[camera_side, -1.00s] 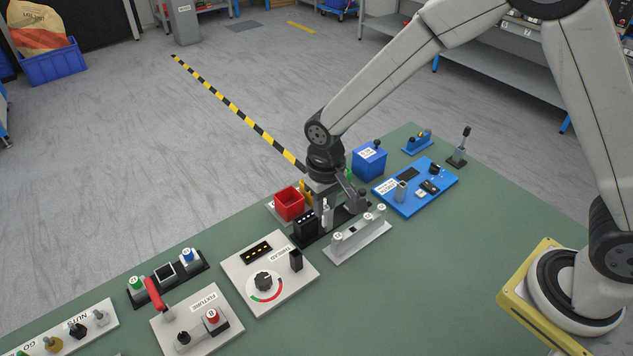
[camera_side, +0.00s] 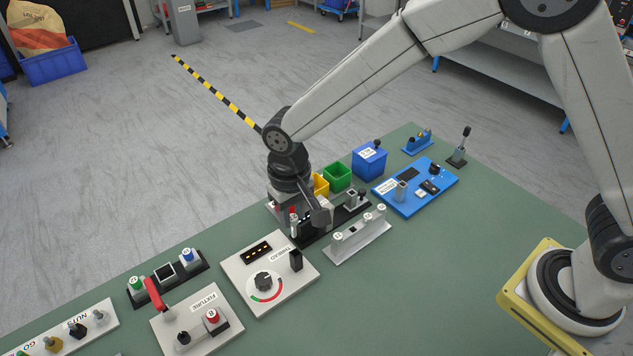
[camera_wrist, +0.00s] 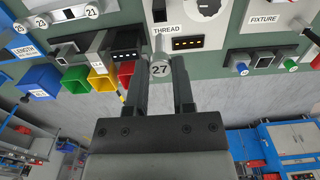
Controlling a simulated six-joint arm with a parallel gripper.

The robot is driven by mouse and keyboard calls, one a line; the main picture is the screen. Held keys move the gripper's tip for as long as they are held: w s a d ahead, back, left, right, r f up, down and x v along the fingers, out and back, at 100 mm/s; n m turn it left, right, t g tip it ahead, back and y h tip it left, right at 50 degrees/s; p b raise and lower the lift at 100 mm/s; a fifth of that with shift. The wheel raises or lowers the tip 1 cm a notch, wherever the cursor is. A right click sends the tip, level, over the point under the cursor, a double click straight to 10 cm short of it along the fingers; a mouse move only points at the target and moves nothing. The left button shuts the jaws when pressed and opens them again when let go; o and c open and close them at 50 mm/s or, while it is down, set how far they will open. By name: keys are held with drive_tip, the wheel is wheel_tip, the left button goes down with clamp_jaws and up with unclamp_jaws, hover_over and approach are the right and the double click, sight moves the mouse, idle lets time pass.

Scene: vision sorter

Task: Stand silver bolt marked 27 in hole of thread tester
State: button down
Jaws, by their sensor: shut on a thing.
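My gripper (camera_wrist: 160,100) is shut on the silver bolt marked 27 (camera_wrist: 160,69); its round head faces the wrist camera between the fingers. In the side view the bolt (camera_side: 294,226) hangs upright below my gripper, above the table. The thread tester (camera_side: 237,270) is a pale plate with a dial, a dark display and a small black block (camera_side: 296,260). The bolt is near the tester's far right corner, beyond the block, and looks apart from it. In the wrist view the tester (camera_wrist: 178,30) lies just past the bolt. I cannot make out its hole.
A silver rack (camera_side: 358,243) with bolts stands right of the tester. A black gauge base (camera_side: 325,232) lies behind it. Green (camera_side: 338,176) and yellow (camera_side: 321,184) bins and a blue box (camera_side: 369,161) line the back. The fixture plate (camera_side: 200,322) is left. The front table is clear.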

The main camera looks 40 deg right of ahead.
sight(294, 236)
drive_tip(key=shift+f, duration=2.4)
drive_tip(key=shift+f, duration=1.8)
idle(0.5)
unclamp_jaws()
idle(0.4)
drive_tip(key=shift+r, duration=0.15)
drive_tip(key=shift+r, duration=3.85)
